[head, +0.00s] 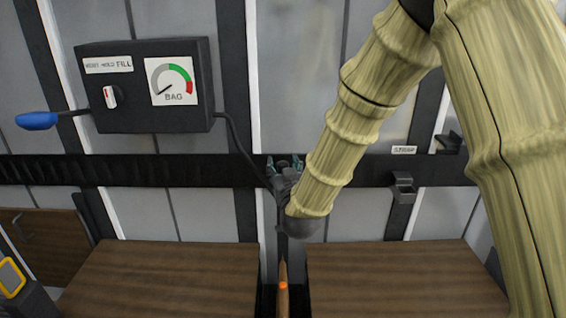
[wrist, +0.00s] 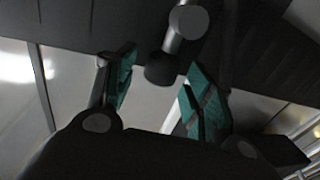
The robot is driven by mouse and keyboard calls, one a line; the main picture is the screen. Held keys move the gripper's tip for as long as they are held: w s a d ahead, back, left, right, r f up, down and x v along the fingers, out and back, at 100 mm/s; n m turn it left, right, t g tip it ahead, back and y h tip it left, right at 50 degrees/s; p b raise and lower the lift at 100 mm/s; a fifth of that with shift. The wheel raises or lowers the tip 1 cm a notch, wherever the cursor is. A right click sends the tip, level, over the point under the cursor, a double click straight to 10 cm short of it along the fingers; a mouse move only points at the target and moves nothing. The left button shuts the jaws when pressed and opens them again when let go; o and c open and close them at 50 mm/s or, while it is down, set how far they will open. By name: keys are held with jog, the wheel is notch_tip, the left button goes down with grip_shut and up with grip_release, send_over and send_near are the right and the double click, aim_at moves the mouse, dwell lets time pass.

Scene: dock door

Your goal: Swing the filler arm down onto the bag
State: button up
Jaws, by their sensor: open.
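My gripper (head: 284,163) is in front of the dark horizontal rail, at the middle of the head view. In the wrist view its two teal-padded fingers (wrist: 160,66) stand apart. A dark cylinder with a grey-ended stub (wrist: 188,21) shows between and beyond the fingertips; it looks like part of the filler arm, and I cannot tell whether the fingers touch it. A narrow brown thing with an orange spot, seemingly the bag (head: 283,297), stands upright in the gap below. My forearm and gripper hide much of the filler arm in the head view.
A black control box (head: 142,118) with a BAG gauge and a blue-handled lever (head: 38,121) hangs at upper left. Its cable runs down toward my gripper. Wooden-topped loads (head: 165,280) and (head: 400,280) flank the gap. A small bracket (head: 403,188) sits right on the rail.

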jog(key=shift+w+a, duration=0.15)
jog(key=shift+w, duration=0.7)
grip_shut()
jog(key=shift+f, duration=0.1)
